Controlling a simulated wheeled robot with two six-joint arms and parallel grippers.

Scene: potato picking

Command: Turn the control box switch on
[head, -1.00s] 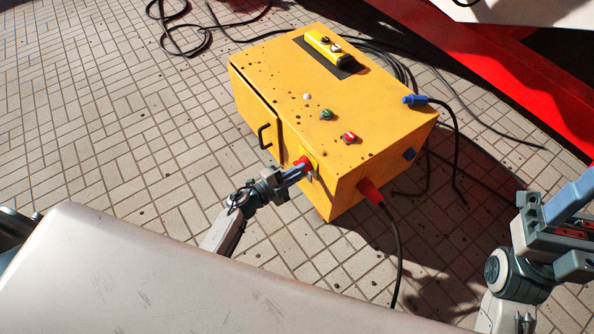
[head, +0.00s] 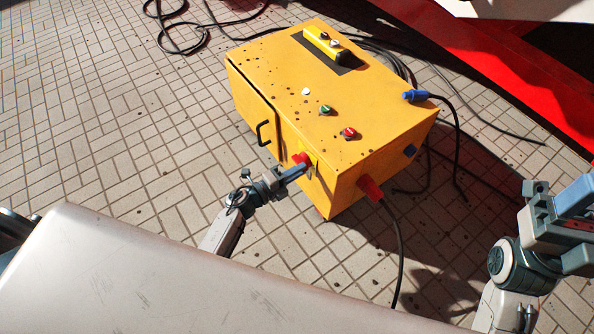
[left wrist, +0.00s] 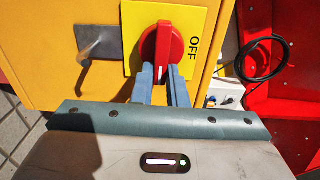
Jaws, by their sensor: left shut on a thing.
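The yellow control box (head: 330,110) stands on the tiled floor. Its red rotary switch (head: 302,158) is on the side facing me. In the left wrist view the red switch (left wrist: 163,40) sits on a yellow plate (left wrist: 201,22) with the word OFF to its right. The switch's handle lies upright in that view. My left gripper (head: 300,171) is at the switch, its two blue-grey fingers (left wrist: 161,84) shut on the handle from both sides. My right gripper (head: 576,214) is at the right edge, away from the box; its fingers are not clear.
A red plug (head: 369,188) and a blue plug (head: 415,96) with black cables are on the box. A black door handle (head: 263,133) is left of the switch. My pale body fills the lower left. Cables lie on the floor behind and right.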

